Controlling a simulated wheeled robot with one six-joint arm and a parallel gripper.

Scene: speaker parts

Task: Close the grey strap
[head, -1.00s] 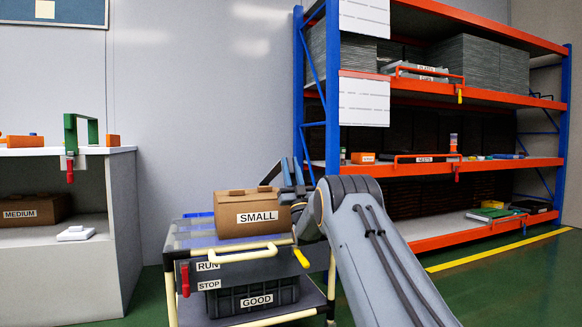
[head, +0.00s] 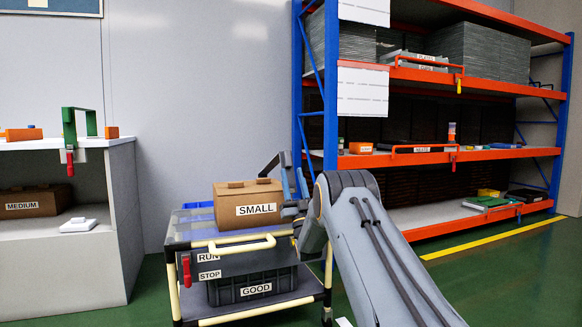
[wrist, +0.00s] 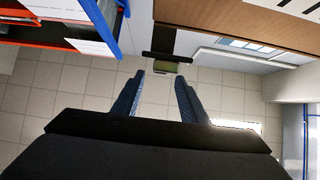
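I cannot pick out a grey strap with certainty in either view. The cart (head: 186,302) stands left of my arm, with a cream bar handle (head: 243,246) and a red lever (head: 186,271) beside the RUN and STOP labels. My gripper (wrist: 160,77) shows two blue fingers apart with nothing between them in the wrist view. In the head view it is beside the right side of the brown SMALL box (head: 230,193) on the cart, partly hidden behind my arm. I cannot tell whether it touches the box.
A dark GOOD crate (head: 225,293) sits on the cart's lower shelf. A grey bench (head: 123,210) on the left carries a green clamp-like frame (head: 68,125) with a red handle. An orange and blue rack (head: 331,85) with orange bars stands behind right. Green floor is open between bench and cart.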

